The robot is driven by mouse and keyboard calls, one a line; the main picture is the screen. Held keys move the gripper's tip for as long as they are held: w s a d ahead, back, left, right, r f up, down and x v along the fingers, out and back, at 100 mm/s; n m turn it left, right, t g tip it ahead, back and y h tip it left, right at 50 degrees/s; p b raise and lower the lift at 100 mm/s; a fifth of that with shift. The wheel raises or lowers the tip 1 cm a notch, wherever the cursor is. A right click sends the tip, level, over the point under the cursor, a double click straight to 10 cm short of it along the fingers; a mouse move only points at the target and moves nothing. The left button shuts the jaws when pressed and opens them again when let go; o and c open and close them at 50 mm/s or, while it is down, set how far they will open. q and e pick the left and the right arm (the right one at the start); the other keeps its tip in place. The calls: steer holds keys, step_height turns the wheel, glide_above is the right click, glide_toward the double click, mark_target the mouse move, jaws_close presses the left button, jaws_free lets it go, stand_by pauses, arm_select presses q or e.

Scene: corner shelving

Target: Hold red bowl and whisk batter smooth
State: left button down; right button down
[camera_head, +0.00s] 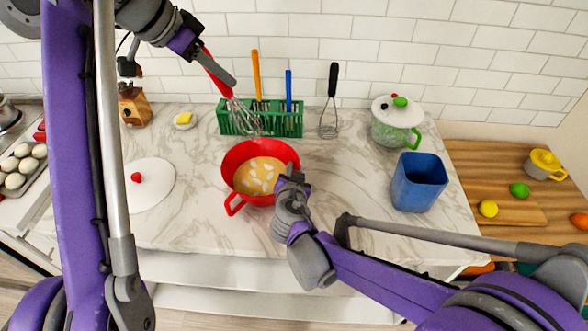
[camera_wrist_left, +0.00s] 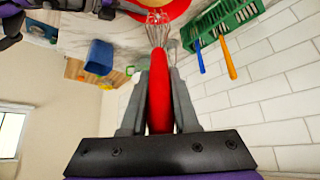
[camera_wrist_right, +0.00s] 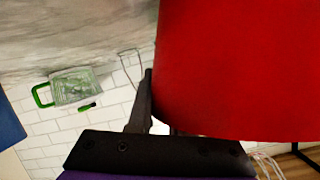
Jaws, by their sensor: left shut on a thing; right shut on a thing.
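The red bowl (camera_head: 234,160) stands on the marble counter and holds tan batter (camera_head: 262,176) with white lumps. My right gripper (camera_head: 292,175) is shut on the bowl's right rim. In the right wrist view the bowl's red wall (camera_wrist_right: 240,70) hides most of the scene and one finger. My left gripper (camera_head: 222,74) is shut on the red handle of the whisk (camera_head: 240,116). The whisk is tilted, its wires in the air above and behind the bowl, overlapping the green rack. The left wrist view shows the red handle (camera_wrist_left: 160,95) between both fingers.
The green rack (camera_head: 290,124) with orange- and blue-handled tools stands against the tiled wall. A masher (camera_head: 328,125) is beside it. A lidded pot (camera_head: 397,128) and blue container (camera_head: 418,185) stand to the right. A white lid (camera_head: 150,190) lies left of the bowl.

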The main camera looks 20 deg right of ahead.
stand_by(0.3)
arm_select(q)
steer(key=f, duration=0.1)
steer(key=w+f, duration=0.1)
steer(key=a+f, duration=0.1)
steer(key=shift+w+g+h, duration=0.25)
steer(key=shift+g+h, duration=0.15)
steer(key=shift+a+f, duration=2)
steer(key=shift+f, duration=0.05)
steer(key=d+f, duration=0.4)
steer(key=f, duration=0.5)
steer(key=shift+f, duration=0.35)
steer(key=shift+d, duration=0.1)
steer(key=shift+w, duration=0.1)
